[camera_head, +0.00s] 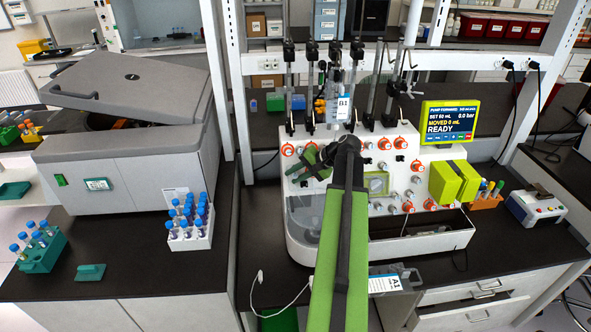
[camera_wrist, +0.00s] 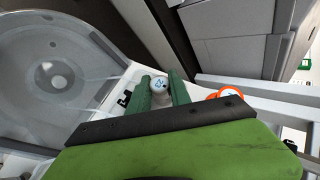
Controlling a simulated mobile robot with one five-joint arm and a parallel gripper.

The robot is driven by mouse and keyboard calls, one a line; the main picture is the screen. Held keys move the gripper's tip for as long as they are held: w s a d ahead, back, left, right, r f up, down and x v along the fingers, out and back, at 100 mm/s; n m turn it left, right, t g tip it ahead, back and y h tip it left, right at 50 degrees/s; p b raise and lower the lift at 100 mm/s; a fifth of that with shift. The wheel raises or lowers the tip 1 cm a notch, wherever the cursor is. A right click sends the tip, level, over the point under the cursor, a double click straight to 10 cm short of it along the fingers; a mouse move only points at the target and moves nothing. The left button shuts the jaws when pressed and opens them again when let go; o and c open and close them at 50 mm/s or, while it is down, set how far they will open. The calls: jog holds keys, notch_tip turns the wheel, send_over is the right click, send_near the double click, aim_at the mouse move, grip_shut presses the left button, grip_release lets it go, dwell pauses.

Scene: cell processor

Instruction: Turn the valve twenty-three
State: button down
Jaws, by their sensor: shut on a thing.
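The white cell processor (camera_head: 405,150) stands on the dark bench, with several orange and grey valves on its front panel. My gripper (camera_head: 303,164) is at the left part of that panel, reached by my green arm from the front. In the wrist view my gripper (camera_wrist: 160,92) has its two green fingers on either side of a pale round valve knob (camera_wrist: 158,84) and is shut on it. The knob has a small blue mark that I cannot read for certain. An orange valve (camera_wrist: 229,92) is just right of the fingers. My gripper hides the held knob in the head view.
A clear round bowl (camera_wrist: 55,75) lies left of the fingers in the wrist view. A screen (camera_head: 449,122) reads READY. A centrifuge (camera_head: 130,140) and a rack of blue-capped tubes (camera_head: 190,240) stand at the left.

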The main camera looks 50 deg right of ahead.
jog(key=shift+s, duration=0.1)
dwell(0.6)
jog(key=c, duration=1.2)
grip_release()
jog(key=p+v, duration=0.6)
jog(key=v, duration=0.2)
jog(key=p+v, duration=0.7)
jog(key=v, duration=0.2)
jog(key=shift+r, duration=0.4)
